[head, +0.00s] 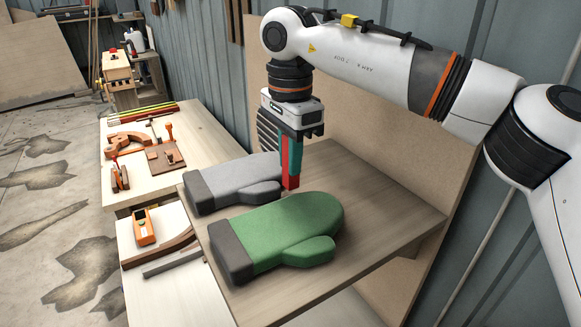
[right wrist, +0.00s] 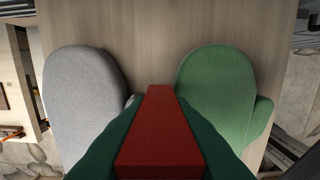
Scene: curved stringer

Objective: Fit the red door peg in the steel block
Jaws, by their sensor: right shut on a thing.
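The red door peg (head: 291,184) is a red bar held upright between the teal fingers of my right gripper (head: 291,162). In the right wrist view the peg (right wrist: 160,140) fills the space between the two fingers, its long red face towards the camera. Its lower end is near the wooden board, between a grey mitten (head: 232,180) and a green mitten (head: 285,235); I cannot tell whether it touches. I cannot make out a steel block in either view. My left gripper is in neither view.
The mittens lie on a wooden board (head: 385,212); its right part is bare. A workbench (head: 190,138) at the left holds several wooden and orange tools. An orange plane (head: 145,226) and a grey bar (head: 172,263) lie lower down. A panel and wall stand behind.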

